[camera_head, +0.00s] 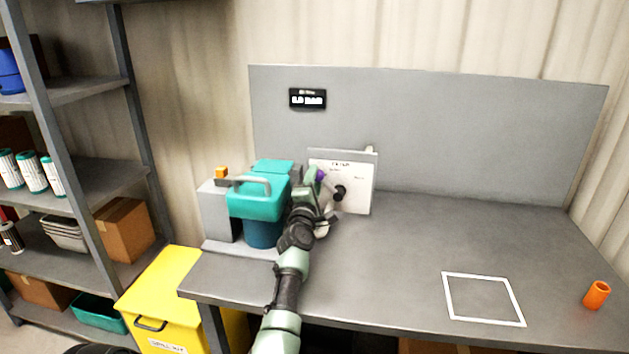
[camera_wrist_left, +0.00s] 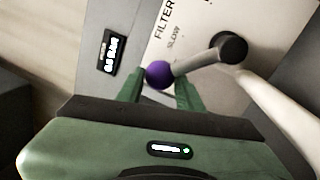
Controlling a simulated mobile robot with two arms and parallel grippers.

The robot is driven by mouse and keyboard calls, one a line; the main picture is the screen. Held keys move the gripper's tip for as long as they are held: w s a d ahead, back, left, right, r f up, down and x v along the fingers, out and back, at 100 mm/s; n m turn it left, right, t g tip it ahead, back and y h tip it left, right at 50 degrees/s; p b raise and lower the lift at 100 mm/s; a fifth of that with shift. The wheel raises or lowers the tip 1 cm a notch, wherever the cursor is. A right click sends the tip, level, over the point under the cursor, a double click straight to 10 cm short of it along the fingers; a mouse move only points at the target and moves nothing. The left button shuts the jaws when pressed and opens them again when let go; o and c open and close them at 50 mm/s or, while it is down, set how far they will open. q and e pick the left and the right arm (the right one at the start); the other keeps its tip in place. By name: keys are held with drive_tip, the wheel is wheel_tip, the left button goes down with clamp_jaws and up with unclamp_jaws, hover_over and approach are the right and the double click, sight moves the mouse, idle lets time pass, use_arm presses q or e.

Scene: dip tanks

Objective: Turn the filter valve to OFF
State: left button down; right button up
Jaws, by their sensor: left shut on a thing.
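The filter valve's white panel (camera_head: 357,192) stands on the bench in front of the grey backboard; "FILTER" is readable on it in the left wrist view (camera_wrist_left: 193,22). Its lever runs from a dark hub (camera_head: 340,192) up and left to a purple knob (camera_head: 320,174). In the left wrist view the grey lever (camera_wrist_left: 195,60) joins the hub (camera_wrist_left: 231,47) to the purple knob (camera_wrist_left: 158,74). My left gripper (camera_wrist_left: 160,84) is shut on the knob, one green finger on each side. In the head view my left gripper (camera_head: 316,181) partly covers the panel's left side. My right gripper is out of view.
A teal canister with a handle (camera_head: 257,203) stands left of my left arm. A small display (camera_head: 307,99) is on the backboard (camera_head: 450,130). The bench's right side holds a white square outline (camera_head: 483,321) and an orange cylinder (camera_head: 596,295). The bench between is clear.

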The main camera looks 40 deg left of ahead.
use_arm(q)
drive_tip(key=shift+w+d+f, duration=0.2)
drive_tip(key=shift+d, duration=0.2)
drive_tip(key=c, duration=1.1)
unclamp_jaws()
drive_tip(key=shift+o, duration=0.8)
drive_tip(key=shift+w+d+r, duration=0.1)
drive_tip(key=shift+w+d, duration=0.05)
drive_tip(key=shift+s+a, duration=0.2)
drive_tip(key=shift+a, duration=0.1)
drive_tip(key=v, duration=0.7)
drive_tip(key=shift+s+d, duration=0.25)
drive_tip(key=shift+s, duration=0.1)
